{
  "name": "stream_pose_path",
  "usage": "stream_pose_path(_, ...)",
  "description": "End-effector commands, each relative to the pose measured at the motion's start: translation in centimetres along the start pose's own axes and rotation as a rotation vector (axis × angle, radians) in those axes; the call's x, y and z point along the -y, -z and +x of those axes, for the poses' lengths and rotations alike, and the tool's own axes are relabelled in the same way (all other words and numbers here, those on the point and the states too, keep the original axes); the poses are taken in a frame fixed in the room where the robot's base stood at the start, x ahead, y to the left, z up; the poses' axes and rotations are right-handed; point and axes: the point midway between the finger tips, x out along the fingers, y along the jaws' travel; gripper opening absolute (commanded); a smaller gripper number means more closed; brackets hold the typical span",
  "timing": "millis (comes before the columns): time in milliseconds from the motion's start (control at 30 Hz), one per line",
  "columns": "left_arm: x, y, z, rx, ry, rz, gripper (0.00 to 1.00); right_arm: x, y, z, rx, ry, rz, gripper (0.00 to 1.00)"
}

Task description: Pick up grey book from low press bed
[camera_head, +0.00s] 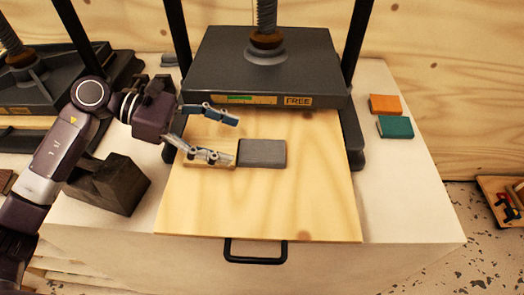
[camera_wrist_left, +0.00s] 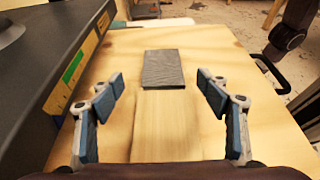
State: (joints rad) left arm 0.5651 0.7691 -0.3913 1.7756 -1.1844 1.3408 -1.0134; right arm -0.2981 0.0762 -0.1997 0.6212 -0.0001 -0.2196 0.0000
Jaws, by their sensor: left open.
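The grey book (camera_head: 262,153) lies flat on the light wooden press bed (camera_head: 290,210), in front of the press plate. In the left wrist view the grey book (camera_wrist_left: 163,70) lies ahead, between the lines of the two fingers. A tan wooden block (camera_head: 222,146) lies against its left end in the head view. My left gripper (camera_head: 234,139) is open and empty, its fingers over the tan block and pointing right toward the book. The left wrist view also shows the open gripper (camera_wrist_left: 161,93) with its fingers spread wider than the book. My right gripper is not in view.
The dark press plate (camera_head: 262,68), marked FREE, stands raised behind the bed. An orange book (camera_head: 385,104) and a green book (camera_head: 395,127) lie at the right. A dark block (camera_head: 112,184) sits at the left. A black handle (camera_head: 255,257) projects from the front.

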Motion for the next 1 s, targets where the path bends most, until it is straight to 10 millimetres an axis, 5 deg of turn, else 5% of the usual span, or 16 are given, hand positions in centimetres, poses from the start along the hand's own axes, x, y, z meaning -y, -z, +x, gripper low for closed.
stream_pose_path(500, 0.3, 0.0, 6.4, 0.007, 0.002, -0.004, 0.70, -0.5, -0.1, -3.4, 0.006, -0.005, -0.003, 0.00)
stream_pose_path(800, 0.3, 0.3, 6.9, 0.005, 0.000, -0.003, 0.70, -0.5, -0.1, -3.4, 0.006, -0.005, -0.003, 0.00)
stream_pose_path(1000, 0.3, 0.3, 6.9, 0.005, 0.000, -0.003, 0.48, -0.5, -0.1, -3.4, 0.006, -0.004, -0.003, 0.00)
